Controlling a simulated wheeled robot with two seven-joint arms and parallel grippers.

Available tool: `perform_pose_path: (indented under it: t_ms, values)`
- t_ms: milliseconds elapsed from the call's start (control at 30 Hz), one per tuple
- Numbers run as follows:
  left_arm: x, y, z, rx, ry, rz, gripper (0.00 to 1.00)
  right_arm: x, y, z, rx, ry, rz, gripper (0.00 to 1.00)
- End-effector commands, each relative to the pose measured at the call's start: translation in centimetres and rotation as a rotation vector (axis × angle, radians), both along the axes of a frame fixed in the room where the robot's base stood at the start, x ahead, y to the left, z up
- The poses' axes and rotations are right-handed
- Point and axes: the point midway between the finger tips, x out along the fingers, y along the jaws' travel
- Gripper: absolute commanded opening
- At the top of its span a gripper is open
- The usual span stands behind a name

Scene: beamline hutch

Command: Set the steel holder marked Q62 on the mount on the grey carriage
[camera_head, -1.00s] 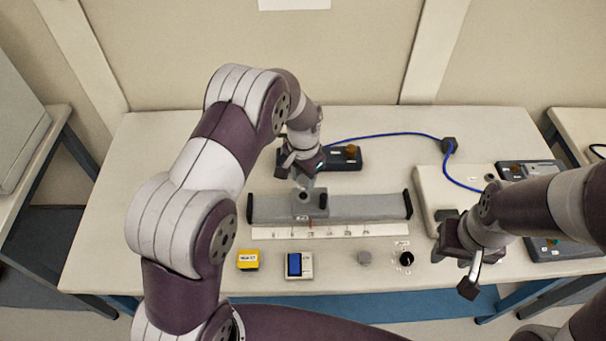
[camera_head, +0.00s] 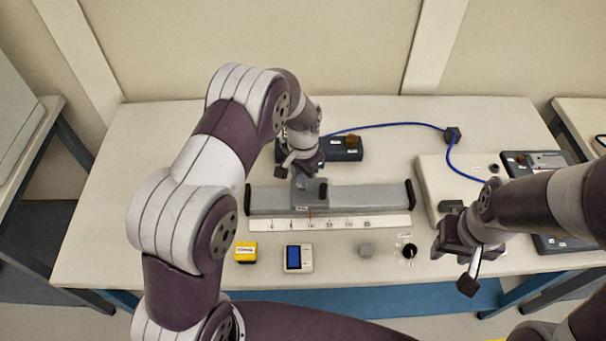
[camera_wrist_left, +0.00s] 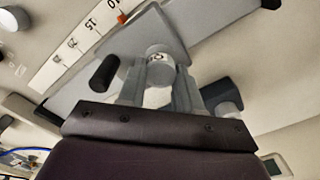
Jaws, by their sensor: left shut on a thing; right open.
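The grey carriage (camera_head: 309,192) sits on the long rail, left of its middle. My left gripper (camera_head: 301,172) is right at the top of the carriage and hides the mount in the head view. In the left wrist view its fingers (camera_wrist_left: 160,92) are shut on a small steel holder (camera_wrist_left: 158,54), whose label shows a "Q"; the rest is not readable. The holder is over the carriage (camera_wrist_left: 148,32); I cannot tell whether it touches the mount. My right gripper (camera_head: 457,250) is open and empty above the right front of the table.
A ruler strip (camera_head: 370,223) lies before the rail (camera_head: 365,198). A blue cable (camera_head: 390,125) runs behind.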

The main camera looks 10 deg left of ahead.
Motion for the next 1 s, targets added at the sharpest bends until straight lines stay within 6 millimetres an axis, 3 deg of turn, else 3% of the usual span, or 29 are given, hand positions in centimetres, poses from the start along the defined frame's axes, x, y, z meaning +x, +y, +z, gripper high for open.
perform_pose_path:
  t_ms: [867,900,967,1000]
  values:
    - [0.03,-0.01,-1.00,0.000,-0.001,0.000,0.04,0.00,0.00,-0.62,0.000,0.000,0.000,0.43]
    - [0.03,-0.01,-1.00,0.000,-0.001,0.000,0.41,0.00,0.00,-0.62,0.000,0.000,0.000,0.43]
    - [0.03,-0.01,-1.00,0.000,-0.001,0.000,0.60,-0.01,0.00,-0.63,0.000,0.000,0.000,0.43]
    - [0.02,0.00,-1.00,0.000,-0.001,0.000,0.64,-0.01,0.00,-0.63,0.000,0.000,0.000,0.43]
